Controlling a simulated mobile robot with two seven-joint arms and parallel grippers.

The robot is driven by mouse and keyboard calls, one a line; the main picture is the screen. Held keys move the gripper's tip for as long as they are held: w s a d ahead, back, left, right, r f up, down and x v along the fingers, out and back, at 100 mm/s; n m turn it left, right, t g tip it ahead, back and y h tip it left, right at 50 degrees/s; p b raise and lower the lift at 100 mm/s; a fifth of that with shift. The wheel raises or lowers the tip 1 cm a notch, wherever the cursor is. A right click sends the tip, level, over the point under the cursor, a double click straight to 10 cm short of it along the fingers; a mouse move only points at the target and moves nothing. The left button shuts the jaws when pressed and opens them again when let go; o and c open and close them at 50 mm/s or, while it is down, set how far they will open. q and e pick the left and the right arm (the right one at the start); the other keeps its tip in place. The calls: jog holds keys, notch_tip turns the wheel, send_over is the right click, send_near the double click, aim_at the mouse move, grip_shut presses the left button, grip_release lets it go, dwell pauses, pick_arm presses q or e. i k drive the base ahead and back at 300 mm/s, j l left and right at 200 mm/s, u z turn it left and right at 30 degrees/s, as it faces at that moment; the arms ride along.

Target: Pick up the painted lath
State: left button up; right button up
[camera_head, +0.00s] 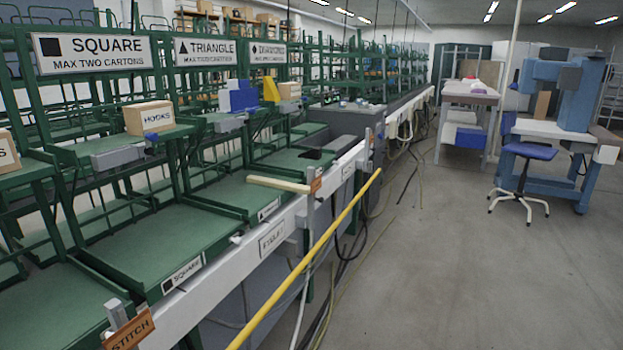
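A long, straight yellow bar (317,245), which looks like a painted lath, slants from the bottom middle up to the right, in front of the white front rail (215,286). I cannot tell what it rests on. A shorter cream-coloured bar (278,184) lies at the front edge of the green worktop, its right end near an orange tag. I cannot tell for sure which of the two bars is the painted lath. Neither of my grippers shows in the head view.
Green racks with a SQUARE sign (93,52) and a TRIANGLE sign (205,52) line the left. A HOOKS box (148,117) stands on a shelf. Cables lie on the floor beside the rail. A blue stool (530,152) stands at right. The grey floor (450,270) is open.

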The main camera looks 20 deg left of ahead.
aim_at(284, 186)
jog(key=i+l+u, duration=0.1)
jog(key=i, duration=1.3)
jog(key=i+l+u, duration=0.1)
jog(key=i+u, duration=0.35)
jog(key=i+l+u, duration=0.3)
jog(key=i+u, duration=0.2)
jog(key=i+l+u, duration=0.3)
jog(key=u, duration=0.15)
jog(key=l, duration=0.1)
